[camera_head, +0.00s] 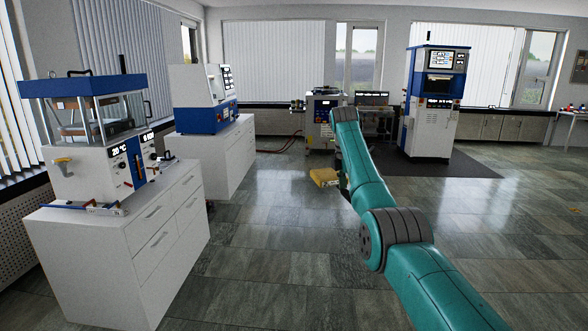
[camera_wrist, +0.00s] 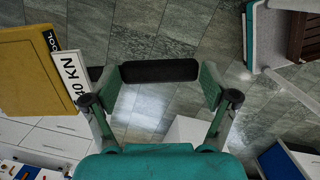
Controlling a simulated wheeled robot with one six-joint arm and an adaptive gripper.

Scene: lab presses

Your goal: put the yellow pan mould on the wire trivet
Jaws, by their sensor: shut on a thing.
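The yellow pan mould (camera_head: 323,177) hangs in the air over the floor near the middle of the head view. In the wrist view its yellow body (camera_wrist: 35,78) fills the left side, with a white lettered plate on its edge ending in KN. A black bar (camera_wrist: 158,71), apparently its handle, spans between my two finger pads. My gripper (camera_wrist: 162,80) is shut on it; in the head view my gripper (camera_head: 343,186) is mostly hidden behind my teal arm. I cannot make out the wire trivet in either view.
A heated press (camera_head: 112,160) stands on a white drawer cabinet (camera_head: 125,255) at left. A blue and white machine (camera_head: 204,105) stands on another cabinet (camera_head: 215,155) behind it. A tall blue and white machine (camera_head: 432,105) stands at back right. The middle floor is open.

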